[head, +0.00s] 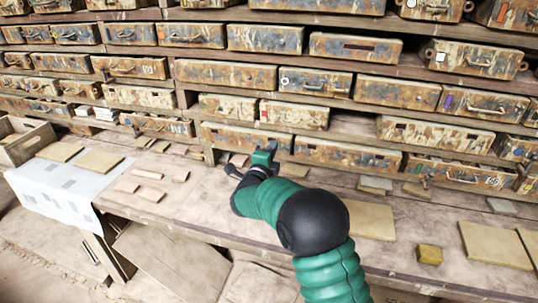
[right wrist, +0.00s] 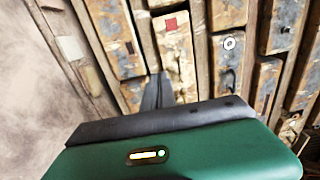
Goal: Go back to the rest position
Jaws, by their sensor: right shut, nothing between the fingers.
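My right gripper (head: 235,171) reaches over the workbench from the bottom of the head view on its green and black arm. It is shut and empty, near the front of the lowest drawers. In the right wrist view its dark fingers (right wrist: 157,92) are together, with the drawer fronts beyond them. My left gripper does not show in either view.
A wall of worn drawers (head: 264,38) fills the back. The wooden workbench (head: 195,205) carries tan tiles (head: 371,221) and a small block (head: 429,254) on the right. Several small tiles lie left of the arm. A white sheet (head: 50,186) and a wooden crate (head: 36,146) are at the far left.

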